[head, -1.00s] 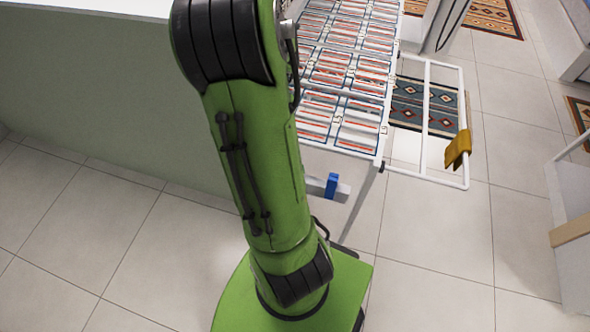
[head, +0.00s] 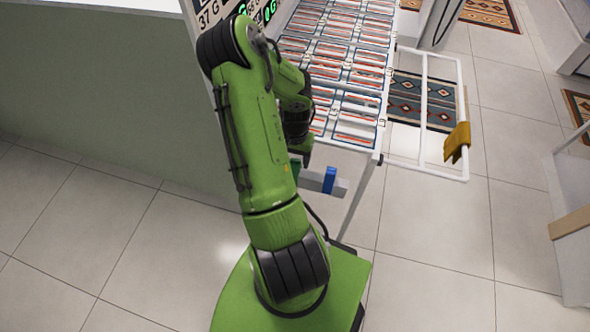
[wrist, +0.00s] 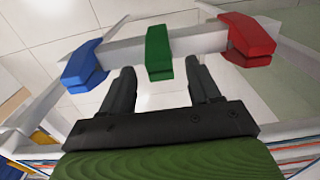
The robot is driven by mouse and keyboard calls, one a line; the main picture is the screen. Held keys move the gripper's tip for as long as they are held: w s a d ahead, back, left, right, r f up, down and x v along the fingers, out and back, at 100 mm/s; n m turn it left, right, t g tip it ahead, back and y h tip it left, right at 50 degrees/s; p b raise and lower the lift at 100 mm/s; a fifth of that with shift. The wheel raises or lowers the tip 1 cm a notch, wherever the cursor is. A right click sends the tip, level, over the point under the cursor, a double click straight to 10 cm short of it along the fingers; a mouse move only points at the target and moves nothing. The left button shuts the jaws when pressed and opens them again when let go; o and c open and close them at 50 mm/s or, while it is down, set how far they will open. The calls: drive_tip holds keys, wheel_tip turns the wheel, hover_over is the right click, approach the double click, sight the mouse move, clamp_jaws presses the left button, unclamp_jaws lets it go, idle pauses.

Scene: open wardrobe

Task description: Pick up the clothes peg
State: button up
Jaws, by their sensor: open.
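Three clothes pegs sit on a pale bar (wrist: 205,42) in the wrist view: a blue peg (wrist: 85,66) at left, a green peg (wrist: 159,53) in the middle and a red peg (wrist: 247,37) at right. My gripper (wrist: 160,75) is open and empty. Its two black fingers point toward the bar, with the green peg lined up between them and just beyond the tips. In the head view the blue peg (head: 330,180) shows on the bar, and the green peg (head: 295,169) is partly hidden by my arm. The red peg is hidden there.
A pale green wall (head: 90,90) stands at left. The tiled floor is clear at left and lower right.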

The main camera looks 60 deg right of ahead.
drive_tip(key=shift+f, duration=0.65)
drive_tip(key=shift+r, duration=0.1)
clamp_jaws()
